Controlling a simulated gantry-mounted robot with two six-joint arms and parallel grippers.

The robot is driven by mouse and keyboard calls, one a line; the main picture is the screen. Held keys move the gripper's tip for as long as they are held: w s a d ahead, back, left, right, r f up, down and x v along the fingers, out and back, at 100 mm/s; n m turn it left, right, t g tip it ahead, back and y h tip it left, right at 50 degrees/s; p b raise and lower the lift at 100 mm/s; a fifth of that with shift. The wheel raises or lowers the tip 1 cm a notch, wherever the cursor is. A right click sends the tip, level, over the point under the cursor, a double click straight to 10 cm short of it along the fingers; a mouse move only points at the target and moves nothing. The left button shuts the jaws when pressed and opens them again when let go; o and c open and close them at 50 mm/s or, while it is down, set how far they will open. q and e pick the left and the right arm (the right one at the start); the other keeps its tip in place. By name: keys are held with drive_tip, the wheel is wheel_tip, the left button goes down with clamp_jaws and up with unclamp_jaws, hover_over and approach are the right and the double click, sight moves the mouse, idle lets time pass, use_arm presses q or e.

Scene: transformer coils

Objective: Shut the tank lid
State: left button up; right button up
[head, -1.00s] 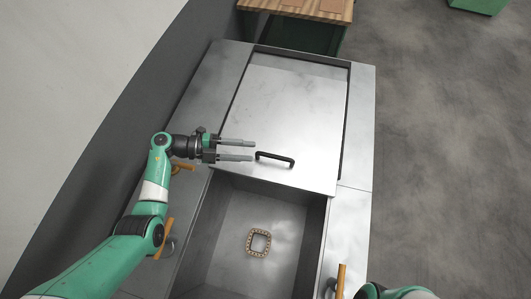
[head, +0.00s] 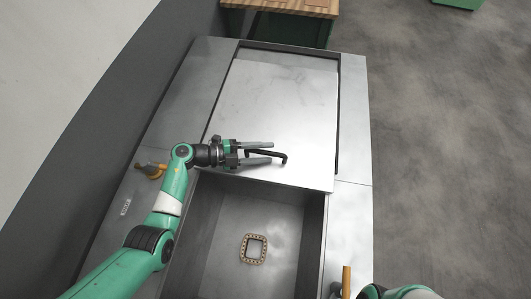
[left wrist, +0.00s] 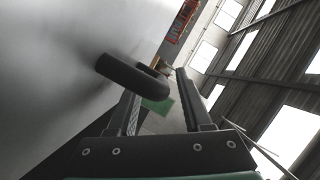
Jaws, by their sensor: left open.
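The tank lid (head: 290,105) is a flat, bright metal panel covering the far part of the tank. The tank's near part is open, and its inner floor (head: 220,255) shows. A black bar handle (head: 283,156) stands near the lid's front edge; it also shows close up in the left wrist view (left wrist: 132,75). My left gripper (head: 272,151) is open, with its fingers pointing right along the handle. The handle appears to lie between the fingers in the head view; whether they touch it I cannot tell. My right gripper is out of view.
A square, tan beaded ring (head: 254,249) lies on the tank floor. Orange latch handles stand at the tank's left (head: 150,170) and right (head: 346,282) sides. A wooden-topped bench (head: 285,6) stands beyond the tank. The floor at the right is clear.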

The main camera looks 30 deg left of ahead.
use_arm(q)
drive_tip(key=shift+w+d, duration=0.2)
drive_tip(key=shift+d, duration=0.05)
drive_tip(key=shift+c, duration=0.2)
clamp_jaws()
idle(1.1)
